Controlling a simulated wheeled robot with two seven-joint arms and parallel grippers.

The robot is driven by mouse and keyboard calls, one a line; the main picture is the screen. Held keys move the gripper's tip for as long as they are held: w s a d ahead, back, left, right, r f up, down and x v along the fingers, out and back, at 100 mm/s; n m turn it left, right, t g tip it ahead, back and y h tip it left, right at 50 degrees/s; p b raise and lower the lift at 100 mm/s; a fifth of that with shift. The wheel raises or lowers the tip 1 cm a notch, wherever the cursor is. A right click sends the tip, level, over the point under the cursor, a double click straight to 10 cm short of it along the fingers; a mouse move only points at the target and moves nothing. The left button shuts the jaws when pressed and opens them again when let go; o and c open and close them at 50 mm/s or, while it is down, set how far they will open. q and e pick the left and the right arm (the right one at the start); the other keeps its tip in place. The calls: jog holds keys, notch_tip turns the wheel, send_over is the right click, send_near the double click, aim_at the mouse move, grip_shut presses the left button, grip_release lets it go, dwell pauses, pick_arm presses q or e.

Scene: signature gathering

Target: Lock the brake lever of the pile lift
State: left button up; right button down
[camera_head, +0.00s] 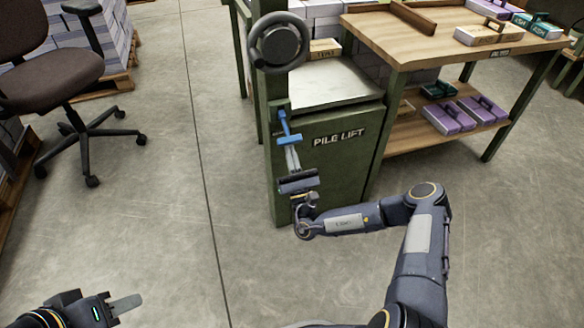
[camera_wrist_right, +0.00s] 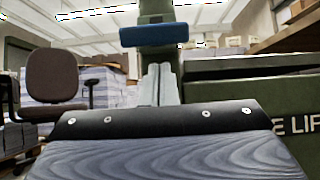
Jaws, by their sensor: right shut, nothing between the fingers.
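The pile lift (camera_head: 330,165) is a green cabinet with a column at its left edge. Its blue brake lever (camera_head: 284,124) is mounted on the column below the black handwheel and slants downward to a crossbar handle. The blue handle also shows in the right wrist view (camera_wrist_right: 153,35), just beyond the fingertips. My right gripper (camera_head: 291,152) is shut and empty, its fingers pointing up at the handle from below; I cannot tell whether they touch it. In the right wrist view the pale fingers (camera_wrist_right: 160,84) lie together. My left gripper (camera_head: 124,304) is low at the left, away from the lift; its jaw opening is unclear.
A black handwheel (camera_head: 279,42) sits above the lever. A wooden worktable (camera_head: 440,45) with boxes stands on the right. An office chair (camera_head: 50,75) and stacked paper pallets (camera_head: 75,35) are on the left. The floor between chair and lift is clear.

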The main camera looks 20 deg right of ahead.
jog(key=shift+s+r, duration=0.3)
jog(key=shift+r, duration=0.3)
